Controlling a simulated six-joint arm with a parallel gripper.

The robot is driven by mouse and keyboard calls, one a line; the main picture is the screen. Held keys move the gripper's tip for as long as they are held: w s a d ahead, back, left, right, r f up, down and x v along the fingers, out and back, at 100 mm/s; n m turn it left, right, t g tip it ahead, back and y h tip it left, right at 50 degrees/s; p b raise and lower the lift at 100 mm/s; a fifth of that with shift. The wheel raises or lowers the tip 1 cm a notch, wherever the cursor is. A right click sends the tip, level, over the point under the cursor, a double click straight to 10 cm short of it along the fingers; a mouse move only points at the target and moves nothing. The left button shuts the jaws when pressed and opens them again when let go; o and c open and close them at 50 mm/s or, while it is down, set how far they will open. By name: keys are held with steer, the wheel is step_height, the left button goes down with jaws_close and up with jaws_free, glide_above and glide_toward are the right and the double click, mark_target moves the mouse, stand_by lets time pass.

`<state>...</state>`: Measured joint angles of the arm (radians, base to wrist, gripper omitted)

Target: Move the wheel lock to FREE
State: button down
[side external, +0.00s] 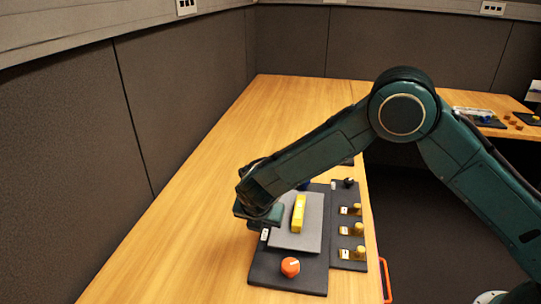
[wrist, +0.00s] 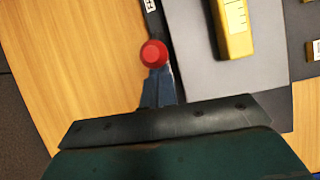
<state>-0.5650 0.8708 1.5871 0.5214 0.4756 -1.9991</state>
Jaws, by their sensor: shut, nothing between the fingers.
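In the wrist view a red ball-shaped knob (wrist: 153,53) stands at the left edge of the dark panel, just past my fingertips. It may be the wheel lock's handle; I cannot read its position. My gripper (wrist: 159,78) is shut and empty. Its fingertips overlap the knob's near side in this view, and I cannot tell if they touch it. A small white label (wrist: 151,5) lies beyond the knob; its text is not legible. In the side view my gripper (side external: 262,213) is over the panel's left edge and hides the red knob. The label shows below it (side external: 264,235).
A yellow bar (side external: 298,213) sits on a raised grey plate (side external: 285,239) right of my gripper. A side strip (side external: 346,264) carries several yellow knobs. Bare wooden table (side external: 190,240) lies left.

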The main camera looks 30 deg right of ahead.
steer(key=shift+w+d+r, duration=0.1)
steer(key=shift+w+r, duration=0.05)
steer(key=shift+w+d+r+g+y, duration=0.5)
steer(key=shift+d+r+g+y, duration=0.1)
steer(key=shift+g+y, duration=0.3)
steer(key=shift+w+d+r+g+y, duration=0.3)
steer(key=shift+w+d+g+y, duration=0.15)
steer(key=shift+g+y, duration=0.2)
steer(key=shift+w+d+r+g+y, duration=0.25)
steer(key=shift+w+d+g+y, duration=0.2)
steer(key=shift+g+y, duration=0.2)
steer(key=shift+w+d+r, duration=0.15)
steer(key=shift+w+d, duration=0.75)
steer(key=shift+w, duration=0.05)
steer(key=shift+w+d, duration=0.65)
steer(key=shift+d, duration=0.05)
step_height(320, 180, up, 9)
steer(key=w+d, duration=0.2)
steer(key=shift+w+d+f, duration=0.2)
steer(key=shift+w+d, duration=0.1)
